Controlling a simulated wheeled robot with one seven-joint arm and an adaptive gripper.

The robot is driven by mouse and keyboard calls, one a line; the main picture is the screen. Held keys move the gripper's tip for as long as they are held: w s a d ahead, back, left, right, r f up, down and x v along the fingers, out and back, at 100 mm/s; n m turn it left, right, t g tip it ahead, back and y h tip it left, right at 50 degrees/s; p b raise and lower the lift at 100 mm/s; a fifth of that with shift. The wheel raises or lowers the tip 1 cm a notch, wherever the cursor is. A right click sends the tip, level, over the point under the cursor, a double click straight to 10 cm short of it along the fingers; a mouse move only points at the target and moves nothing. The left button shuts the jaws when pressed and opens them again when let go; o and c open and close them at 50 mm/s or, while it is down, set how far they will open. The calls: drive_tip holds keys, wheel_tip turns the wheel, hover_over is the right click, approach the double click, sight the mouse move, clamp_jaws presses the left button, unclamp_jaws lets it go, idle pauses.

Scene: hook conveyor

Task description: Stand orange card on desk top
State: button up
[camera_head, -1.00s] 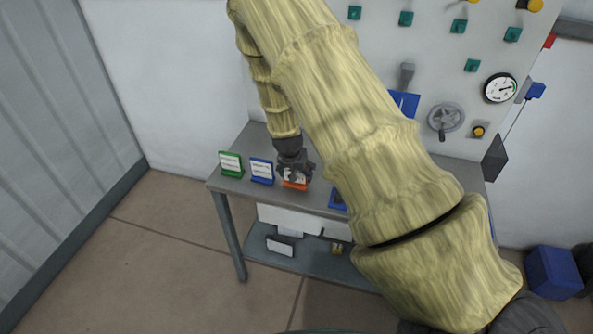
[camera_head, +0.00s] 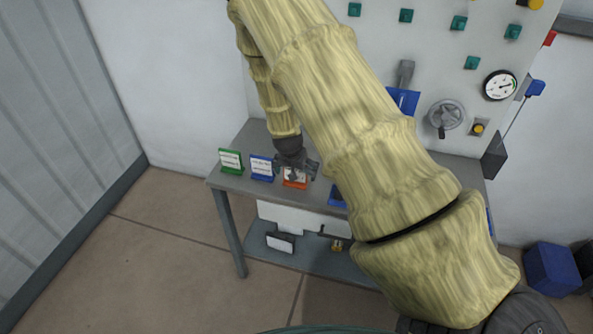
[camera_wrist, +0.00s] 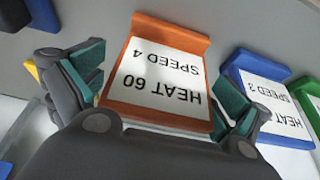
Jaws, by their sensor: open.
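The orange card (camera_head: 295,178) stands upright on the grey desk top (camera_head: 228,184), in a row to the right of a blue card and a green card. In the wrist view the orange card (camera_wrist: 158,75) reads "HEAT 60 SPEED 4". My gripper (camera_head: 296,166) is just above and behind the card, partly covering it in the head view. In the wrist view my gripper (camera_wrist: 165,95) is open, with its teal-padded fingers on either side of the card and a gap visible beside it.
A blue card (camera_head: 262,169) and a green card (camera_head: 231,162) stand to the left. Another blue item (camera_head: 337,196) is to the right, partly behind my arm. A lower shelf (camera_head: 300,257) holds small items. A control panel with a gauge (camera_head: 499,87) rises behind the desk.

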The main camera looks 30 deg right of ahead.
drive_tip(key=shift+r, duration=0.2)
drive_tip(key=b+v, duration=0.4)
drive_tip(key=v, duration=0.8)
drive_tip(key=s+a+f+n+g, duration=0.1)
drive_tip(key=s+a+f+n, duration=0.2)
drive_tip(key=s+f, duration=0.6)
drive_tip(key=s+a+f+n+g, duration=0.1)
drive_tip(key=s+a+f+n, duration=0.15)
drive_tip(key=s+f, duration=0.65)
drive_tip(key=s+a+f+n+y, duration=0.1)
drive_tip(key=s+a+f, duration=0.2)
drive_tip(key=s, duration=0.3)
drive_tip(key=s+a+f+n+y, duration=0.1)
drive_tip(key=s+a+f, duration=0.3)
drive_tip(key=s, duration=0.3)
drive_tip(key=s+a+f+n+g+y, duration=0.1)
drive_tip(key=s+a+f+n, duration=0.1)
drive_tip(key=s+a+f, duration=0.2)
drive_tip(key=shift+s+a+f, duration=0.25)
drive_tip(key=shift+s+f, duration=0.15)
drive_tip(key=shift+s, duration=0.8)
